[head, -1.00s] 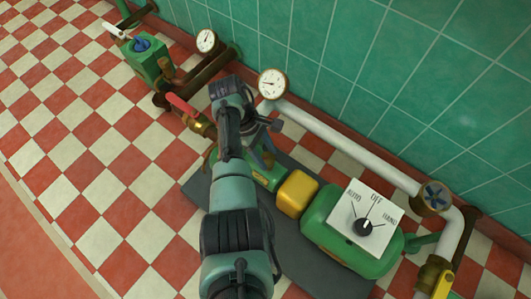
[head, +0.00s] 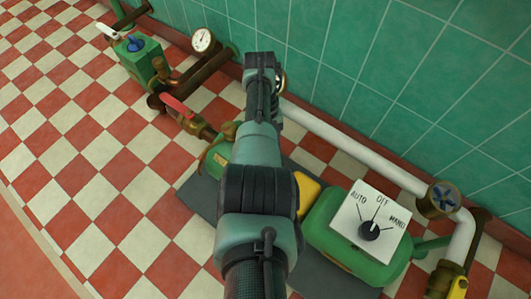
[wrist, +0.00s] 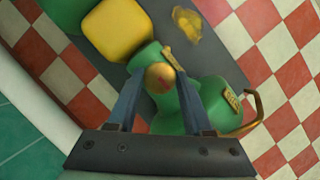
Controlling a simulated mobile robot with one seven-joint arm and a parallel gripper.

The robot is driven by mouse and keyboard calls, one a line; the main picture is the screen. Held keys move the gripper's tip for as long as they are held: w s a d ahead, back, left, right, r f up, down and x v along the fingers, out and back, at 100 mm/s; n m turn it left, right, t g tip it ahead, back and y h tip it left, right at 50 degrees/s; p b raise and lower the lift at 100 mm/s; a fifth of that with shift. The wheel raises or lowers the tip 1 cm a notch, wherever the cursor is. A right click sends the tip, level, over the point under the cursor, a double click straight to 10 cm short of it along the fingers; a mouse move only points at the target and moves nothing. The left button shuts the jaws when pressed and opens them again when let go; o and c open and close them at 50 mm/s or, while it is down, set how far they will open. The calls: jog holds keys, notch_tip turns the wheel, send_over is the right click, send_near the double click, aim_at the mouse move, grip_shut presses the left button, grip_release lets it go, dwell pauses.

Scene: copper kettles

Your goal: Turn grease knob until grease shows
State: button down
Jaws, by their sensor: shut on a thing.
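In the wrist view, a small round brass knob (wrist: 158,78) with a reddish mark sits on a green pump housing (wrist: 215,104), beside a yellow block (wrist: 115,30). My gripper (wrist: 159,74) is shut on this knob, one finger on each side. A glossy yellow patch (wrist: 187,22) shows on the dark base plate near the housing; I cannot tell whether it is grease. In the head view my arm hides the knob and my fingers. The green housing (head: 219,152) shows left of the arm, and part of the yellow block (head: 308,193) right of it.
A green motor (head: 335,240) carries a white AUTO/OFF/HAND switch panel (head: 352,222) at right. A white pipe (head: 345,142) runs along the tiled wall to a blue-handled valve (head: 440,198). A red-levered valve (head: 177,106) is at left. The checkered floor at left is clear.

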jog(key=m+y, duration=0.1)
jog(key=m, duration=0.1)
jog(key=m+y+p, duration=0.1)
jog(key=m, duration=0.2)
jog(key=shift+d+r+m, duration=0.1)
jog(key=shift+d+m, duration=0.1)
jog(key=shift+m, duration=0.1)
jog(key=shift+d+m+t+y+p, duration=0.1)
jog(key=shift+m+t+y+p, duration=0.3)
jog(key=shift+m+p, duration=0.55)
jog(key=shift+m+t+y+p, duration=0.3)
jog(key=shift+m+y+p, duration=0.15)
jog(key=shift+m, duration=0.9)
jog(key=shift+c, duration=1.5)
grip_release()
jog(key=p+v, duration=0.4)
jog(key=v, duration=0.8)
jog(key=shift+d+r, duration=0.2)
jog(key=shift+r, duration=0.1)
jog(key=shift+w, duration=0.15)
